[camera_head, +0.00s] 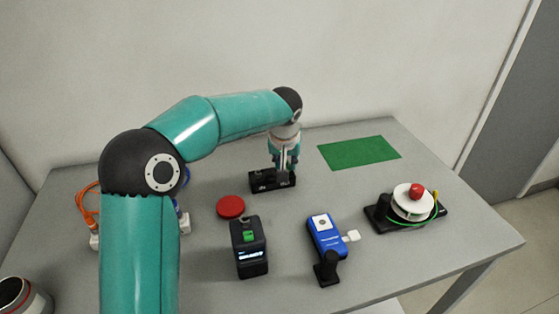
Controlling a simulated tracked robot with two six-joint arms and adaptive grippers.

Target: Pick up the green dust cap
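A small green piece, which looks like the green dust cap (249,237), sits on the upper face of a black box-shaped device (251,262) with a lit display, near the front middle of the table. My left gripper (284,166) points down at a low black block (265,181), behind and to the right of the green piece and apart from it. The fingertips are small and partly merge with the block, so I cannot tell whether they are open or hold anything. My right gripper is not in view.
A red disc (231,206) lies left of the black block. A blue device (326,236) stands right of the black device. A reel with a red knob (417,191) is at the right. A green mat (359,153) lies empty at the back. Orange cable (87,209) shows at the left.

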